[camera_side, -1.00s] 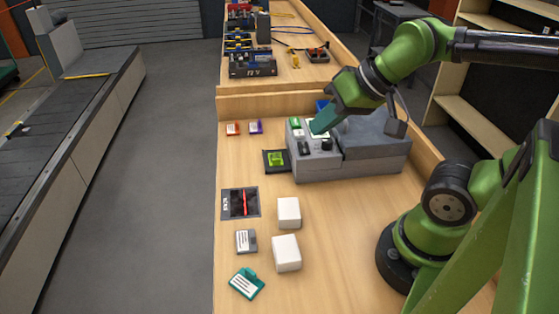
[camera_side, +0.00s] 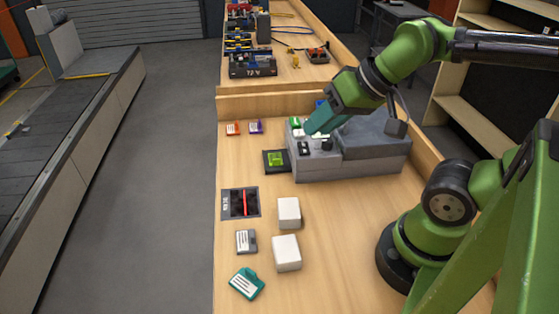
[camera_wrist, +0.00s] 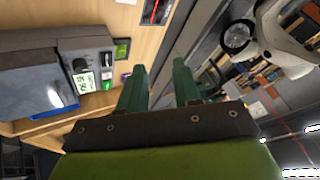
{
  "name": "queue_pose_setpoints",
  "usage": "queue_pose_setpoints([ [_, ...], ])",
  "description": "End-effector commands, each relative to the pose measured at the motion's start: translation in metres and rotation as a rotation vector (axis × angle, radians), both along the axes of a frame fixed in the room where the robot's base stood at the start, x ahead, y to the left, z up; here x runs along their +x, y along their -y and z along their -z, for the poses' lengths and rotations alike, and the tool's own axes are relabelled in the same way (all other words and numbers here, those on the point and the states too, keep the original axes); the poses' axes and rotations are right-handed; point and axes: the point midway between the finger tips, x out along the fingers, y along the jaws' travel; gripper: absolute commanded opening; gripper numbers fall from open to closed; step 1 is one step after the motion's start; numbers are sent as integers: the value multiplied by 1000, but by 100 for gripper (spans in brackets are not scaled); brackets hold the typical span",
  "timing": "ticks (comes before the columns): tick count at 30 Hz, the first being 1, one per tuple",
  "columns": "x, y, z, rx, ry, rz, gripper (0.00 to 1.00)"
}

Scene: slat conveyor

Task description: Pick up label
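A grey label machine (camera_side: 355,160) stands on the wooden bench, with a small screen and controls on its left part. In the wrist view the machine (camera_wrist: 40,75) is at the left, with its lit screen (camera_wrist: 84,82) showing dark digits. I cannot tell a separate loose label on it. My gripper (camera_side: 307,129) has its teal fingers over the machine's top, covering part of the panel; contact cannot be told. In the wrist view my gripper (camera_wrist: 159,66) has its two fingers apart with nothing between them.
Orange (camera_side: 233,128) and purple (camera_side: 256,127) tags, a green item on a black pad (camera_side: 276,160), a dark tray with a red pen (camera_side: 240,203), two white blocks (camera_side: 288,212), a grey tag (camera_side: 246,241) and a teal tag (camera_side: 247,284) lie on the bench.

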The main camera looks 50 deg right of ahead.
Motion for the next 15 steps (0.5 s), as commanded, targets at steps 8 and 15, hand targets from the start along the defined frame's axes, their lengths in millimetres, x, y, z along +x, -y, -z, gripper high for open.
queue_pose_setpoints([
  [8,0,0,0,0,-2,-2,35],
  [15,25,6,17,19,-131,19,35],
])
